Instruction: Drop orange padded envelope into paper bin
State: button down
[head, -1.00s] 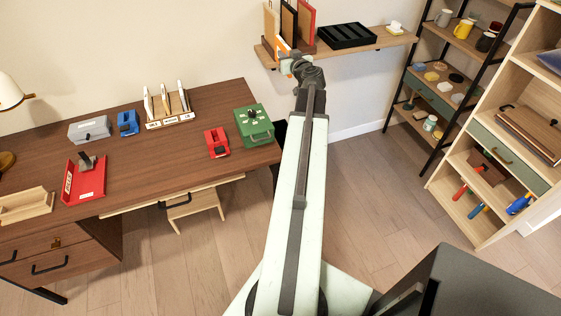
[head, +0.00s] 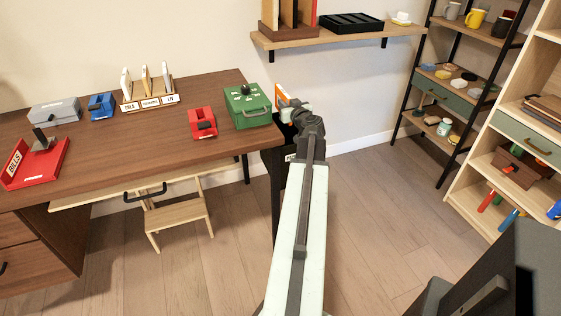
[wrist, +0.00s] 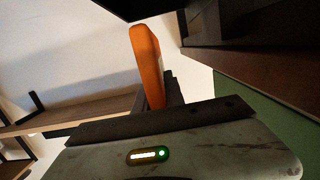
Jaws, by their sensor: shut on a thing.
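The orange padded envelope (head: 281,96) shows as an orange and white sliver at the far end of my arm in the head view. It also stands out as an orange slab in the wrist view (wrist: 147,62). My gripper (head: 288,106) is shut on it, right of the green box and near the desk's right end. The paper bin (head: 290,158) appears as a dark bin with a small white label on the floor beside the desk. My arm hides much of it, and its opening is not clear. The envelope appears above the bin, apart from the desk.
The green box (head: 247,108) and red tape dispenser (head: 202,123) stand near the desk's right end. The wall shelf (head: 345,37) hangs above and behind my gripper. The black-framed rack (head: 445,85) stands right. Floor between desk and rack is open.

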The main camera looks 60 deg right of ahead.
notch_tip(320, 180, down, 6)
jog(key=b, duration=0.5)
jog(key=shift+b, duration=0.35)
jog(key=shift+r, duration=0.1)
jog(key=c, duration=1.3)
grip_release()
jog(key=p+v, duration=0.1)
jog(key=v, duration=0.6)
jog(key=shift+s+a+r, duration=0.1)
jog(key=shift+s+a, duration=0.1)
jog(key=shift+s, duration=0.15)
jog(key=shift+a, duration=0.1)
